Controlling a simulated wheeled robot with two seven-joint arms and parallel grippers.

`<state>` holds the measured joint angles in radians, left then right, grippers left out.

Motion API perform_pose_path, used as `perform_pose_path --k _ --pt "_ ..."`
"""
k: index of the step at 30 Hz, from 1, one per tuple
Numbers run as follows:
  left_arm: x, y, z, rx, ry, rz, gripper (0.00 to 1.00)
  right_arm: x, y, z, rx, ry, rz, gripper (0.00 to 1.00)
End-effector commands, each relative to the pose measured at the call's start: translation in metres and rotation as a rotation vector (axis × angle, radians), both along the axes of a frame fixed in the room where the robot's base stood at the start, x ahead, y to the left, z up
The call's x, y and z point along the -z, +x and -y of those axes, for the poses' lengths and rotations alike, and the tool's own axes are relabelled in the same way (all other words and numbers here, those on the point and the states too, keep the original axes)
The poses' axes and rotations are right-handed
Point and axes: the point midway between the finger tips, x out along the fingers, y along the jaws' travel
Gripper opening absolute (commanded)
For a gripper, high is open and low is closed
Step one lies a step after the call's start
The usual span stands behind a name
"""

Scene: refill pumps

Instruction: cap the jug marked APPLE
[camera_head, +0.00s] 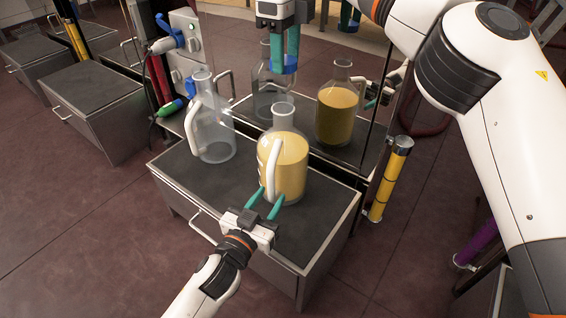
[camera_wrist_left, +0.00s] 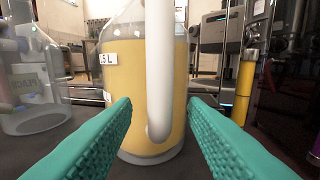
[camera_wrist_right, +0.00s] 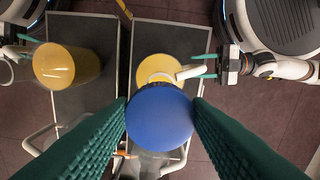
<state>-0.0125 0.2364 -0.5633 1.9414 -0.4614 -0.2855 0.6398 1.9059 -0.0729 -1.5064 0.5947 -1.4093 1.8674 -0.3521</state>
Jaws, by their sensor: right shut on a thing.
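A yellow-filled jug (camera_head: 285,167) stands upright and uncapped on the dark-topped cabinet; a 5 L label (camera_wrist_left: 109,59) shows in the left wrist view. No APPLE marking is readable. My left gripper (camera_head: 269,200) is open, its fingers on either side of the jug's white handle (camera_wrist_left: 158,75) with gaps. My right gripper (camera_head: 286,58) is shut on a round blue cap (camera_wrist_right: 160,117), held above the jug's open neck with a gap. The cap also shows in the head view (camera_head: 272,68). In the right wrist view it hides the jug's mouth.
A clear empty jug (camera_head: 216,145) stands left of the yellow one. A mirror-like panel behind reflects both jugs (camera_head: 338,115). A yellow cylinder (camera_head: 390,180) stands right of the cabinet.

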Motion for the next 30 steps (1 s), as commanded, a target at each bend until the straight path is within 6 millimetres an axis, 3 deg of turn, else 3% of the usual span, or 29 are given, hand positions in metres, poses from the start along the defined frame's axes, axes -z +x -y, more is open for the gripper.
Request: perform_pose_path --k 6,15,17,23,30 --pt "0.0 0.015 0.007 0.001 0.002 0.001 0.4 0.0 0.0 0.0 0.0 0.0 0.0 0.23" --pt "0.0 0.016 0.008 0.001 0.001 0.0 0.4 0.0 0.0 0.0 0.0 0.0 0.0 0.23" --pt "0.0 0.016 0.008 0.001 0.0 0.0 0.33 0.0 0.0 0.0 0.0 0.0 0.0 0.23" --pt "0.0 0.016 0.008 0.001 0.0 0.0 0.0 0.0 0.0 0.0 0.0 0.0 0.0 0.23" --pt "0.0 0.016 0.008 0.001 0.0 0.0 0.0 0.002 0.0 0.0 0.0 -0.001 0.0 0.23"
